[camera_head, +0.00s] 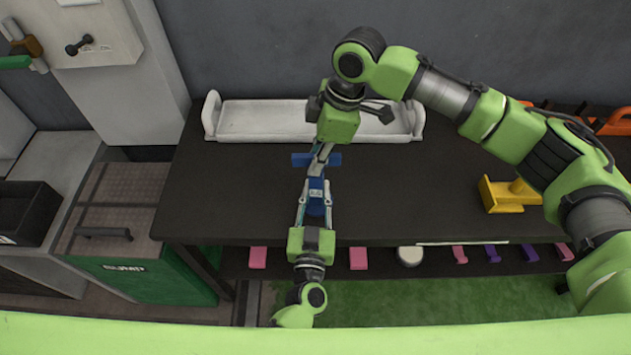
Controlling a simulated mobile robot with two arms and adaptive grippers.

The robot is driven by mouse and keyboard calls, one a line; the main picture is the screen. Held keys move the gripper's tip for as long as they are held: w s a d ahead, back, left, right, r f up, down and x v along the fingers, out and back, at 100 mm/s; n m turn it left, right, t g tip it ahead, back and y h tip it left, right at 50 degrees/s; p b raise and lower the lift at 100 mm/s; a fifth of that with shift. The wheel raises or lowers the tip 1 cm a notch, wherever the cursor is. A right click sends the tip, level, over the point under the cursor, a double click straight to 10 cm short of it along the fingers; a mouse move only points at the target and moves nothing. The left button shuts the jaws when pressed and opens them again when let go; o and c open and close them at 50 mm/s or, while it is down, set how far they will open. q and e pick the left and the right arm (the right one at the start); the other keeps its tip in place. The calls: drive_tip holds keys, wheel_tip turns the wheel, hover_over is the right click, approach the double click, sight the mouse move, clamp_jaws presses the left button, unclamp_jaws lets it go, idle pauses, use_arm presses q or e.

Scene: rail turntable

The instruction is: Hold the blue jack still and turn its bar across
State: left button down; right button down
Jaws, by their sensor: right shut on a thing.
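The blue jack (316,197) stands near the front of the dark table. Its blue bar (332,159) is at its far end and runs left to right in the picture. My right gripper (321,158) reaches down from the far side and is shut on the bar, partly covering it. My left gripper (315,195) comes from the near side. Its fingers lie on either side of the jack's body, and I cannot tell whether they press on it. The jack's lower part is partly hidden between these fingers.
A white tray (260,119) lies at the back of the dark table (230,190). A yellow block-like piece (508,195) stands at the right, and orange things (612,122) lie farther back. A green-fronted box (150,285) and black bin (28,212) are left. Table left of the jack is clear.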

drive_tip(key=shift+n+g, duration=0.3)
drive_tip(key=shift+n, duration=0.7)
drive_tip(key=shift+n, duration=1)
drive_tip(key=shift+n+g, duration=0.4)
drive_tip(key=shift+n, duration=0.3)
drive_tip(key=shift+n+g+h, duration=0.3)
drive_tip(key=shift+n+h, duration=0.1)
drive_tip(key=shift+n, duration=1.2)
